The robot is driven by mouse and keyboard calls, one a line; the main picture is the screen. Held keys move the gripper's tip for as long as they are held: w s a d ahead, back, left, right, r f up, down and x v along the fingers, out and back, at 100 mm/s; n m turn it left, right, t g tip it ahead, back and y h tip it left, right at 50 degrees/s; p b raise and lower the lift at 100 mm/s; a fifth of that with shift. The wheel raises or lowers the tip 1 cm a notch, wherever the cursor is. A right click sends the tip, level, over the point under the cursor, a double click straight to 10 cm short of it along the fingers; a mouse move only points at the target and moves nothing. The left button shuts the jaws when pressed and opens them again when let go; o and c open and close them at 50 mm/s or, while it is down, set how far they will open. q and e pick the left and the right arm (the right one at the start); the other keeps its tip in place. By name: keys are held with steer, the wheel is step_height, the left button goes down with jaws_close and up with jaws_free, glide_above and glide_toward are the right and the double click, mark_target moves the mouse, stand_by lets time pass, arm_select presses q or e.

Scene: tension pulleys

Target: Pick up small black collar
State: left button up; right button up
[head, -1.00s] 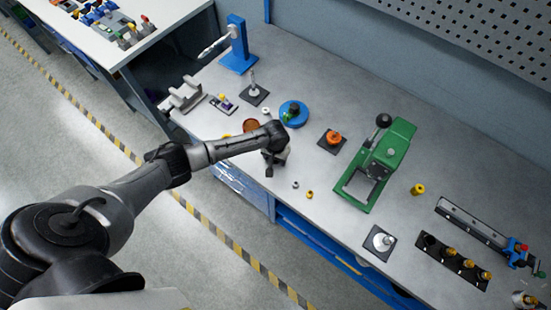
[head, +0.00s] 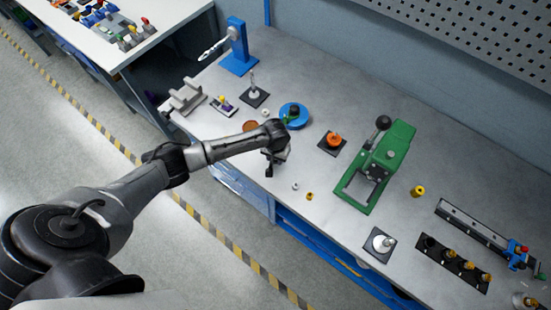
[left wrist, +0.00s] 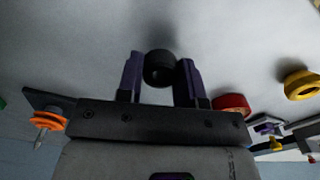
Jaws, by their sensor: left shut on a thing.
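The small black collar (left wrist: 159,68) shows in the left wrist view as a dark ring between the two purple-lined fingers of my left gripper (left wrist: 160,78). The gripper is shut on it, with a finger on each side. In the head view my left gripper (head: 273,163) is over the front part of the bench, left of the green press. The collar cannot be made out there; the gripper hides it. My right gripper is in neither view.
On the bench (head: 330,235) stand a blue disc (head: 300,122), an orange pulley on a black plate (head: 333,140) and a green press (head: 400,140). A small pale ring (head: 295,186) and a gold ring (head: 309,196) lie right of the gripper. The bench's front edge is close.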

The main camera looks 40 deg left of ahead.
arm_select(q)
steer(key=r, duration=0.1)
steer(key=d+r, duration=0.1)
steer(key=r, duration=0.1)
steer(key=shift+s+d, duration=0.1)
steer(key=shift+s, duration=0.05)
steer(key=s+d+r, duration=0.3)
steer(key=d+r, duration=0.3)
steer(key=d, duration=0.4)
